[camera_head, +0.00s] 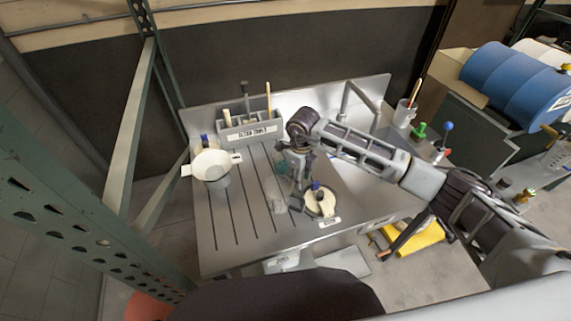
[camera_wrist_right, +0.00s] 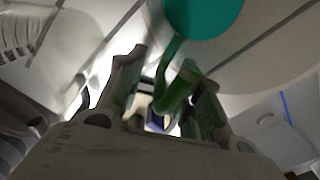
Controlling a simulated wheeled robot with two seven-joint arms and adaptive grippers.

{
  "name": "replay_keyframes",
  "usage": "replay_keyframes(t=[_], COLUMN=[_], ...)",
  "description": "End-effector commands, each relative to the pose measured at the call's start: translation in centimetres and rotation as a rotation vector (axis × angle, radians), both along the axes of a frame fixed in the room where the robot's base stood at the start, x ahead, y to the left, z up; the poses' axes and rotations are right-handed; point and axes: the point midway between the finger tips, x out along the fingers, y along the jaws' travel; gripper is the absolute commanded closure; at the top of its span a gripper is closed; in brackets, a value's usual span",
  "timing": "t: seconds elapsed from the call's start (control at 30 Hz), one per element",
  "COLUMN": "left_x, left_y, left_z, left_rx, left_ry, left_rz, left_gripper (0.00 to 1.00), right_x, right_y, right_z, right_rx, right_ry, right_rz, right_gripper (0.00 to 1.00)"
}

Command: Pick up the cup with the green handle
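The cup with the green handle shows in the right wrist view as a teal round part (camera_wrist_right: 205,14) at the top, with a green handle (camera_wrist_right: 178,88) running down from it. In the head view only a small teal patch (camera_head: 282,168) shows beside my right gripper (camera_head: 299,200); the arm hides the rest. In the wrist view the fingers of my right gripper (camera_wrist_right: 162,98) are apart. The green handle lies between them, close to the right finger, with a gap to the left finger. Whether it touches is unclear. My left gripper is in neither view.
A grey tool caddy (camera_head: 250,133) stands at the back of the slotted metal table (camera_head: 225,225). A white bowl-like container (camera_head: 211,166) is at left. A clear vessel (camera_head: 275,198) and a round cream item (camera_head: 322,205) with a blue top are near the gripper. Brushes and bottles stand at right.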

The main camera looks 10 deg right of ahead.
Motion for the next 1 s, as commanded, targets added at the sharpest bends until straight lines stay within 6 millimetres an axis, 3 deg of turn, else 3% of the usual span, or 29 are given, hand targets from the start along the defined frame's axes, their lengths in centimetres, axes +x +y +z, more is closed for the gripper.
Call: replay_keyframes(t=[0.03,0.3,1.0], left_x=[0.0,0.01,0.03], left_y=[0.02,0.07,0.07], left_z=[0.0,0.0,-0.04], left_rx=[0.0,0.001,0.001], left_ry=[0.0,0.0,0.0], left_rz=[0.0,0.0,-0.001], left_gripper=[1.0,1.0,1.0], right_x=[0.01,0.01,0.03], right_y=[-0.01,-0.02,-0.02], right_z=[0.01,0.02,0.24], right_rx=[0.0,0.0,0.001], right_ry=[0.0,0.0,-0.001], right_rz=[0.0,0.0,0.0], right_gripper=[0.68,1.0,1.0])
